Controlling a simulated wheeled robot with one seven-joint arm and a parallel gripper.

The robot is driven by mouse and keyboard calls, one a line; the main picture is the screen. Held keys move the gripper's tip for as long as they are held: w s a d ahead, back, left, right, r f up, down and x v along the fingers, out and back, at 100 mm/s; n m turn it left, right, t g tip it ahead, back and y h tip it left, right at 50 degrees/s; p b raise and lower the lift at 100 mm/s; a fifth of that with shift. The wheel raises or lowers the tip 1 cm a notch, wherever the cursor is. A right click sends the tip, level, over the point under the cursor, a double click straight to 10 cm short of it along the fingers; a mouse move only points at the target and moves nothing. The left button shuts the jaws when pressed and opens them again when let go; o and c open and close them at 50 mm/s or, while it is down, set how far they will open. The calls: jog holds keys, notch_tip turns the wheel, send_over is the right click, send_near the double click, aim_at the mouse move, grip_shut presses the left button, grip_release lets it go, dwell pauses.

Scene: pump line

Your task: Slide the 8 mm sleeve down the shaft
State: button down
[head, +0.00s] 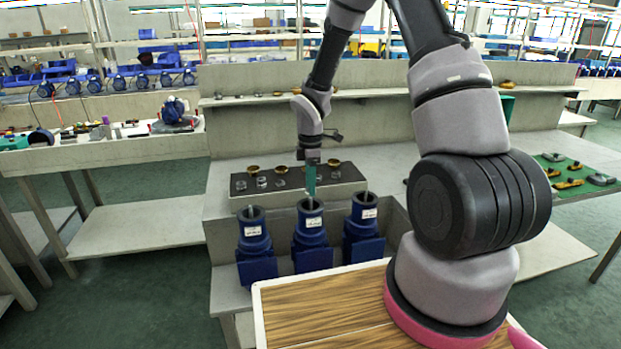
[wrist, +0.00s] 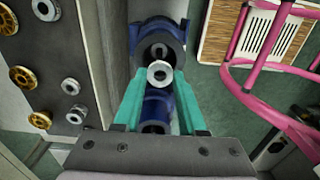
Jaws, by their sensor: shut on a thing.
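My gripper (head: 311,190) points straight down above the middle one of three blue pump housings (head: 311,240). In the wrist view, its teal fingers (wrist: 161,76) are shut on a silver ring-shaped sleeve (wrist: 160,73) at their tips. In the head view the sleeve is too small and hidden to make out. A thin shaft stands up from the middle housing (head: 310,202), just under the fingertips. I cannot tell whether the sleeve is around this shaft. The left housing (head: 254,250) and right housing (head: 363,228) also have upright shafts. The size markings are unreadable.
A dark tray (head: 345,174) behind the housings holds several brass and silver rings, also seen in the wrist view as a silver ring (wrist: 71,86) and a brass ring (wrist: 22,77). A wooden-topped surface (head: 330,305) lies in front. A green mat (head: 570,190) with parts lies at right.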

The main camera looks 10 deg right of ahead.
jog(key=shift+f, duration=0.4)
jog(key=shift+f, duration=0.15)
jog(key=shift+f, duration=0.3)
jog(key=shift+f, duration=0.6)
dwell(1.0)
jog(key=shift+c, duration=2)
grip_release()
notch_tip(320, 180, up, 11)
